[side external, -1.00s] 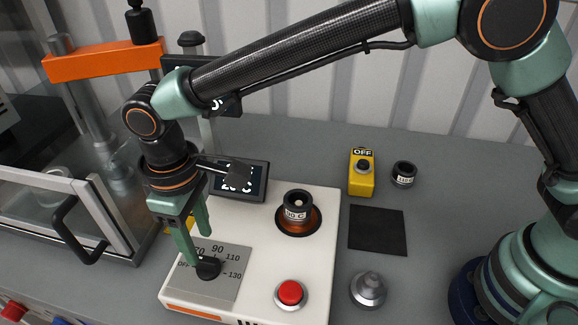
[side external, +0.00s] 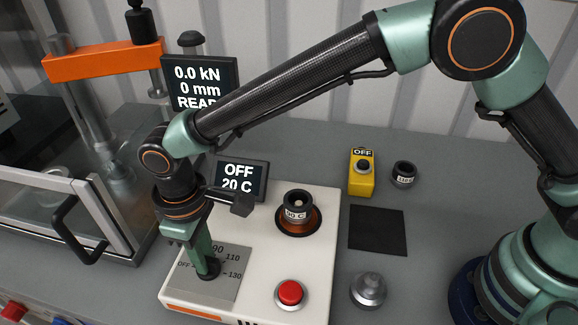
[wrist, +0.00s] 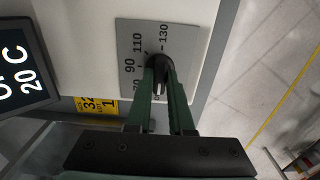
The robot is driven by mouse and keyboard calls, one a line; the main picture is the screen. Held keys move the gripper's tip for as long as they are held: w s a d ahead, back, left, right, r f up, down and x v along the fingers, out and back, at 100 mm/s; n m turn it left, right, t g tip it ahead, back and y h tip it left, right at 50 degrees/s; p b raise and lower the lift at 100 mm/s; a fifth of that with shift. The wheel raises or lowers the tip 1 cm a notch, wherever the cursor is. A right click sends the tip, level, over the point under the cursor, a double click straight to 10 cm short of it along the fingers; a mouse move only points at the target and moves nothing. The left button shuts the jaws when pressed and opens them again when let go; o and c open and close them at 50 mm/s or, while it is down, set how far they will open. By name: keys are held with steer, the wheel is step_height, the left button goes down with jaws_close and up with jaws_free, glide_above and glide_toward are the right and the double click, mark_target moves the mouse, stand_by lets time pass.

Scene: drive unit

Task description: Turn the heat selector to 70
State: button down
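The heat selector is a black round knob (side external: 209,271) on a grey dial plate (side external: 226,285) on the white unit. The marks 90, 110 and 130 are readable; the lower marks are partly hidden by my fingers. The display (side external: 238,180) reads OFF and 20 C. My gripper (side external: 206,272) points down at the knob. In the wrist view its two green fingers (wrist: 161,72) stand on either side of the knob (wrist: 158,62). I cannot tell whether they press on it. The knob's pointer is mostly hidden between the fingers.
A red button (side external: 290,292) and a black cylinder in a copper-coloured ring (side external: 298,212) are on the same unit. To the right are a yellow OFF switch box (side external: 362,177), a black mat (side external: 378,231) and a metal knob (side external: 368,290). A press with a guard (side external: 60,190) stands at left.

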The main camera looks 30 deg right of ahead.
steer(key=shift+m, duration=0.3)
steer(key=m, duration=0.4)
steer(key=shift+r+m, duration=0.1)
steer(key=shift+m, duration=2)
steer(key=c, duration=0.8)
jaws_free()
step_height(320, 180, up, 12)
